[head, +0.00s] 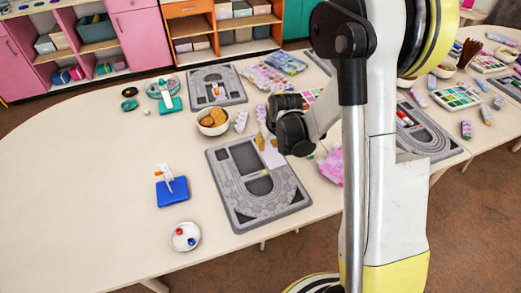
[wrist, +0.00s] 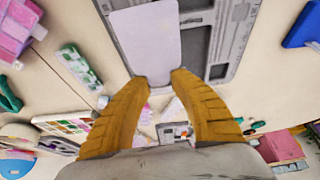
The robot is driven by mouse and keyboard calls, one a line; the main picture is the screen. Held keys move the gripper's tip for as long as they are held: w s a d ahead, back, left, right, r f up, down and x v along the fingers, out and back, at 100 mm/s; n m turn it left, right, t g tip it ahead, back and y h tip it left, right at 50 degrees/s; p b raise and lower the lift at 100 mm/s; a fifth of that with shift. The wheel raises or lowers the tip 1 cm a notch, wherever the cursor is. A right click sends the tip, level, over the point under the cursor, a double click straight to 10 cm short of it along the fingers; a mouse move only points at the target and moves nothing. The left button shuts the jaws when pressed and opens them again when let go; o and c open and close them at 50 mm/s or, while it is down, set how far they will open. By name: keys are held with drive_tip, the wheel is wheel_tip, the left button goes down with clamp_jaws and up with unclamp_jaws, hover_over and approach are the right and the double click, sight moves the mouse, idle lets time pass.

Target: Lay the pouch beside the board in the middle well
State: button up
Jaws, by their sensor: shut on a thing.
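My gripper (head: 268,137) is shut on a flat pale lavender pouch (wrist: 146,42) with rounded corners. In the wrist view the two tan fingers (wrist: 162,80) close on one end of it, and the rest reaches away from the fingers. In the head view the pouch (head: 272,156) hangs over the upper right part of the near grey board (head: 288,198), hiding some of it. That board has several dark recesses, including a long one near its middle, and a small yellow spot. The board also shows behind the pouch in the wrist view (wrist: 238,48).
A blue block (head: 173,192) and a white dish (head: 185,237) with small beads lie left of the board. A bowl of tan pieces (head: 213,122) and another grey board (head: 232,84) stand behind. A pink item (head: 331,167) lies to the right. The left table is mostly clear.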

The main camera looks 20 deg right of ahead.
drive_tip(key=b, duration=0.4)
hover_over(243, 153)
drive_tip(key=f, duration=0.7)
drive_tip(key=shift+s, duration=0.35)
drive_tip(key=shift+f+b, duration=0.95)
drive_tip(key=shift+f, duration=1)
drive_tip(key=shift+f, duration=0.2)
drive_tip(key=o, duration=0.5)
drive_tip(key=shift+o, duration=0.8)
drive_tip(key=shift+r, duration=0.1)
